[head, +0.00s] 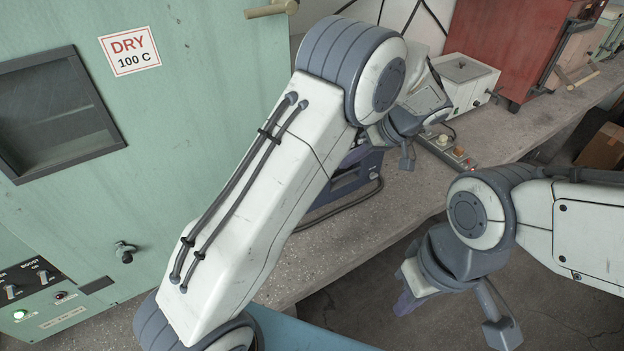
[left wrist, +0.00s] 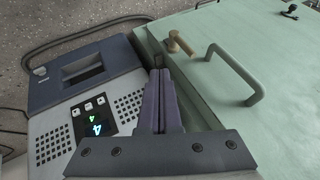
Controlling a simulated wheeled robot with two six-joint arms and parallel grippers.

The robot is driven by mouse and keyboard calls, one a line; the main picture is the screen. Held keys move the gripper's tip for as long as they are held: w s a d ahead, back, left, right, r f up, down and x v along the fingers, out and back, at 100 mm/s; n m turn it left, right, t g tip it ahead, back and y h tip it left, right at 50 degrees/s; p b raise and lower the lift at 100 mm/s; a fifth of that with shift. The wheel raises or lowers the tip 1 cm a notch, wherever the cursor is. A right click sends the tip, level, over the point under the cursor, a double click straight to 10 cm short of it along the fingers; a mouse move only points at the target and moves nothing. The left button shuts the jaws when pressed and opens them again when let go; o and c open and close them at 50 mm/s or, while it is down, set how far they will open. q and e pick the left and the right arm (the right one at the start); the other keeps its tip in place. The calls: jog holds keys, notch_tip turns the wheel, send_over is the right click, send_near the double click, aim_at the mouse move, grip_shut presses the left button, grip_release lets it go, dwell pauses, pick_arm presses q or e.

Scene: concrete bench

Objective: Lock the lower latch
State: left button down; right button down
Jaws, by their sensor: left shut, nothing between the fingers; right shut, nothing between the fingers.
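The lower latch appears to be the tan knobbed handle (left wrist: 180,42) on the green cabinet (left wrist: 285,120) in the left wrist view. Its lever stands out near the cabinet's edge; in the head view my left arm hides it. My left gripper (left wrist: 158,72) is shut and empty. Its purple fingers point toward the cabinet's edge, just below the latch in the picture, with no clear contact. My right gripper (head: 405,303) is shut and empty, low in front of the bench.
A bar handle (left wrist: 240,75) stands out from the cabinet beside the latch. A purple-and-grey device (left wrist: 95,125) with a lit display is close on the other side. Another tan handle (head: 272,8) is at the cabinet's top. A power strip (head: 448,150) lies on the bench.

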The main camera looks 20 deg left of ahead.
pick_arm(q)
jog(key=s+a+f+p, duration=0.3)
jog(key=a+f+p, duration=0.2)
jog(key=a+f, duration=0.2)
jog(key=shift+a+p, duration=0.35)
jog(key=shift+a, duration=0.35)
jog(key=shift+w+f, duration=0.1)
